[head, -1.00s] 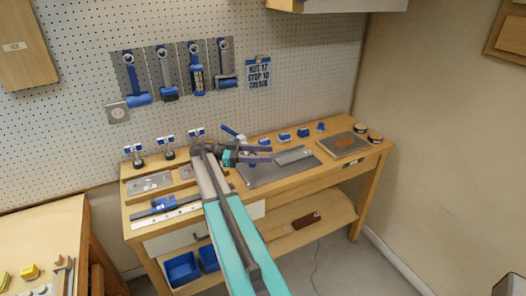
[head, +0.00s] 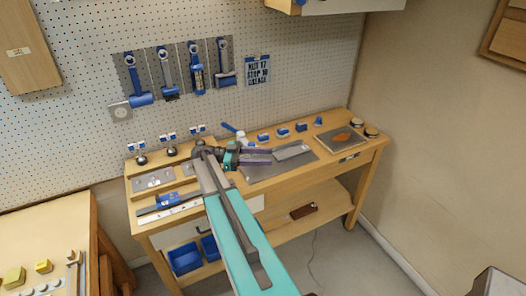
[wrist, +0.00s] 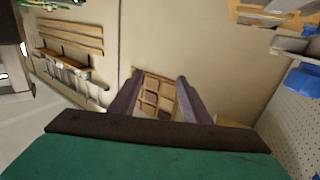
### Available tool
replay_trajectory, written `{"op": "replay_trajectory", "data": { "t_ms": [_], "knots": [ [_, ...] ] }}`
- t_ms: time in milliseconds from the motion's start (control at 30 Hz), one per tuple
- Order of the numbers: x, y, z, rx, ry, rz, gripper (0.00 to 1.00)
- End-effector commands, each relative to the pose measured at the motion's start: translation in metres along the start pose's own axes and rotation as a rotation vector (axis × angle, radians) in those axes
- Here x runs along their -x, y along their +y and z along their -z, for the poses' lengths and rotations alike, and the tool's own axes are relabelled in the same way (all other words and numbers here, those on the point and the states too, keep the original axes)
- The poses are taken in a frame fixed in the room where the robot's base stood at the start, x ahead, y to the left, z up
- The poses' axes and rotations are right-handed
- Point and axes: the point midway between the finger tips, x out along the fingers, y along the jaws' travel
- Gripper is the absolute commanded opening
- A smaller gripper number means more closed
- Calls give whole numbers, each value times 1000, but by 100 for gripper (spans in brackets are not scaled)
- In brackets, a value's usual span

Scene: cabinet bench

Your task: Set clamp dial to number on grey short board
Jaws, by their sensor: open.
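My gripper (head: 271,156) is open and empty above the wooden bench, its two purple fingers pointing right over a grey mat (head: 262,176). In the wrist view my gripper (wrist: 160,100) has its fingers apart with nothing between them. A sign (head: 257,71) on the pegboard appears to read "NUT 17 STOP 10 GREASE". I cannot tell which thing is the clamp dial or the grey short board.
Several blue-handled tools (head: 197,75) hang on the pegboard. Small blue parts (head: 282,132) stand along the bench's back. A tray (head: 340,141) with an orange item lies at the right. Blue bins (head: 185,258) are below. Another bench (head: 45,220) stands at the left.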

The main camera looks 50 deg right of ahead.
Motion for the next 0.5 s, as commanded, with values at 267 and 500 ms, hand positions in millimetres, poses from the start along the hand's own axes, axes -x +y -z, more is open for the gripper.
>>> {"op": "replay_trajectory", "data": {
  "t_ms": [267, 500],
  "knots": [
    [-3, 17, 4, 0, 0, 4, 43],
    [-4, 19, 2, 0, -1, 4, 43]
  ]
}}
